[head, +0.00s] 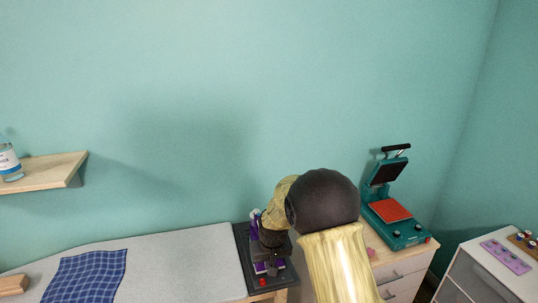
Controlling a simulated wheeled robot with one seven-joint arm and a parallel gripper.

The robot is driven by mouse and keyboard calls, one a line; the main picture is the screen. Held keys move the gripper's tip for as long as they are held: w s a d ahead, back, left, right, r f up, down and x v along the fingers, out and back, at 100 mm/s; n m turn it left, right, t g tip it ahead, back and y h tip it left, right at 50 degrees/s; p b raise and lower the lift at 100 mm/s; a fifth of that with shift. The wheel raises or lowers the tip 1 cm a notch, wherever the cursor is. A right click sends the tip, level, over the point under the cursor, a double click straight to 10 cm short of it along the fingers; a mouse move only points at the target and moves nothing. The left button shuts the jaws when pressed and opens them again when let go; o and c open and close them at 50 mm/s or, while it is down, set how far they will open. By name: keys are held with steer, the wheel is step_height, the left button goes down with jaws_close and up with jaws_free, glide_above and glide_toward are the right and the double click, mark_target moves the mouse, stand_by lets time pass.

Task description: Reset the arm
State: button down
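My arm rises from the bottom of the head view, with a pale yellow cover and a large black joint, and bends over to the left. My gripper (270,264) points down at the arm's far end, over a black machine (242,240) with a red button at its front. Dark and purple parts overlap there, so I cannot make out the fingers or whether they touch anything.
A grey padded table (180,262) with a blue checked cloth (88,277) lies to the left. A teal heat press (393,210) stands open on a drawer cabinet (405,275) to the right. A wooden shelf (50,171) holds a jar (9,163). A white cabinet (480,262) stands far right.

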steer(key=s+d+r+m, duration=0.1)
steer(key=s+d+r, duration=0.3)
steer(key=s+d, duration=0.3)
steer(key=s+d+r+m, duration=0.2)
steer(key=s+d, duration=0.6)
steer(key=s, duration=0.8)
step_height(320, 180, up, 3)
steer(key=shift+s+d+f+h, duration=0.1)
steer(key=shift+s+d+h, duration=0.15)
steer(key=shift+s+h, duration=0.05)
